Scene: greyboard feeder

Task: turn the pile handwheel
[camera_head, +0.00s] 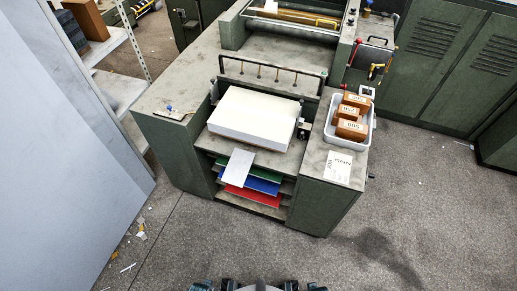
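The green feeder machine (160,140) stands ahead of me with a thick white stack of board (253,117) on its pile area. No other clear wheel shows. Neither gripper can be made out. Only parts of my own body show at the bottom edge, well apart from the machine.
A grey bin (345,142) with brown numbered blocks and a white card (338,167) sit on the right cabinet. Coloured sheets (250,184) lie on shelves below the pile. A large grey panel (60,170) stands left. Floor in front and right is open, with scraps at left.

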